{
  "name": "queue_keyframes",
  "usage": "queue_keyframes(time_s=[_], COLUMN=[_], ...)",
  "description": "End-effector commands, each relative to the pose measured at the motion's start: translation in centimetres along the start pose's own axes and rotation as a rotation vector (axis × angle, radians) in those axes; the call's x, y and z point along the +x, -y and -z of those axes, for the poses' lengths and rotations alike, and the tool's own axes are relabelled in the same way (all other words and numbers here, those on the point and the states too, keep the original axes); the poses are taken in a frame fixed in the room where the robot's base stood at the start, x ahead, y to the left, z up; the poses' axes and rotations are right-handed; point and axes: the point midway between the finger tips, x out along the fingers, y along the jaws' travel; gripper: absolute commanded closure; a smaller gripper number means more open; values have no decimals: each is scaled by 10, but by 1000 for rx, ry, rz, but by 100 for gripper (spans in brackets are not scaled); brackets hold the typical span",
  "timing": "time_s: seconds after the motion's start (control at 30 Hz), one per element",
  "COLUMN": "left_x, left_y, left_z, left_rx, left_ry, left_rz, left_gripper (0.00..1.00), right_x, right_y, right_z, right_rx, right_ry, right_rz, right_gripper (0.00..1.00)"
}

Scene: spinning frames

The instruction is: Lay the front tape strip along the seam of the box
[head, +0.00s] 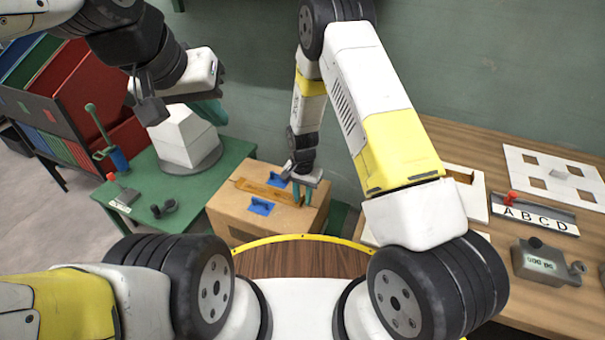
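A brown cardboard box (232,216) stands in the middle, next to the green table. An orange-brown strip (262,189) lies across its top. Two small blue pieces with dark raised parts sit on the top, a near one (261,206) and a far one (277,180), on either side of the strip. I cannot tell which of these is the front tape strip. My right gripper (302,194) points down over the right end of the box top, by the strip's end, its teal fingers apart. My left gripper (211,112) is at upper left, by a white block, its fingers overlapping.
The green table (232,153) at left holds a white block on a round grey base (187,140), a blue cup with a green tool (117,157) and small dark tools. The wooden table (450,140) at right holds an ABCD board (535,216) and a grey meter (545,262).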

Motion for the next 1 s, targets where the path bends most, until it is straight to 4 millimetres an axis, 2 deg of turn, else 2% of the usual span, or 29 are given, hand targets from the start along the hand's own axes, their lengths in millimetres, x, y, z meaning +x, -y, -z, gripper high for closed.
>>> queue_keyframes(time_s=[0.17, 0.53, 0.87, 0.97, 1.0], left_x=[0, 0, 0, 0, 0], left_y=[0, 0, 0, 0, 0], left_z=[0, 0, 0, 0, 0], left_rx=[0, 0, 0, 0, 0], left_ry=[0, 0, 0, 0, 0], left_rz=[0, 0, 0, 0, 0], left_gripper=[100, 100, 100, 100, 100], right_x=[-18, -95, -134, -163, -179], right_y=[1, 1, -2, -9, -13], right_z=[1, 0, 1, 3, 4], right_rx=[-1, -1, -4, -17, -25], right_ry=[-3, -3, -4, -16, -23], right_rz=[2, 4, 14, 47, 66], right_gripper=[74, 74, 74, 74, 74])
